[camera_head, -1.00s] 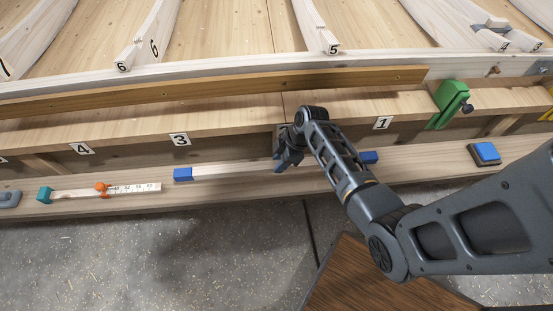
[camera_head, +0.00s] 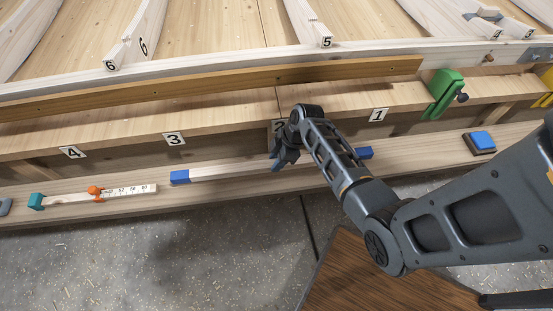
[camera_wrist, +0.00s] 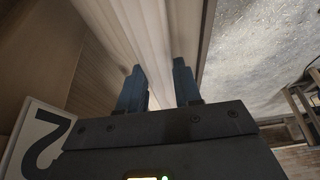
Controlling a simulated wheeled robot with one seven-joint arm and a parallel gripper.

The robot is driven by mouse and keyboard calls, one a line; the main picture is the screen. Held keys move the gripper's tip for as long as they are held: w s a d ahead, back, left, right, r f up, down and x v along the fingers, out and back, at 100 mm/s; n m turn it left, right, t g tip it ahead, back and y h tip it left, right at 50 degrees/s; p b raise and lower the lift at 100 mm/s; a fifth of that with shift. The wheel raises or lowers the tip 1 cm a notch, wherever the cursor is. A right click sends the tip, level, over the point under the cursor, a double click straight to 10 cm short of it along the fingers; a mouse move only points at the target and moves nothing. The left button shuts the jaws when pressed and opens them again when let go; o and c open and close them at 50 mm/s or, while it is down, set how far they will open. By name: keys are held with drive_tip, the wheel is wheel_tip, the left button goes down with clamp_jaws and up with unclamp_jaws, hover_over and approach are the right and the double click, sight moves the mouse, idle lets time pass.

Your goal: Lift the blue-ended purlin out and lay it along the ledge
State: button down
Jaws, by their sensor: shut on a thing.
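The blue-ended purlin (camera_head: 230,170) is a pale wooden bar with blue ends, along the long lower board (camera_head: 300,184) in the head view. My gripper (camera_head: 278,164) is shut on it near its middle, in front of the number 2 plate. The arm hides part of its right half; the right blue end (camera_head: 365,153) shows past the arm. In the wrist view the dark fingers (camera_wrist: 160,88) stand on either side of pale wood. I cannot tell whether the purlin touches the board or hangs just above it.
A numbered upper plank (camera_head: 215,122) runs behind. A green clamp (camera_head: 444,93) sits on it at right. On the lower board, a measuring stick (camera_head: 120,191) with an orange slider lies left and a blue-topped block (camera_head: 481,140) right. Bare board lies between purlin and block.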

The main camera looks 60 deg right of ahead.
drive_tip(key=shift+f, duration=0.15)
drive_tip(key=shift+f+b, duration=0.55)
drive_tip(key=shift+f, duration=0.05)
drive_tip(key=shift+f, duration=0.25)
drive_tip(key=shift+f+b, duration=0.35)
drive_tip(key=shift+b, duration=0.15)
drive_tip(key=shift+f+b, duration=0.9)
drive_tip(key=shift+f, duration=0.25)
idle(0.5)
drive_tip(key=c, duration=0.7)
unclamp_jaws()
drive_tip(key=shift+p+v, duration=0.4)
drive_tip(key=shift+v, duration=3.5)
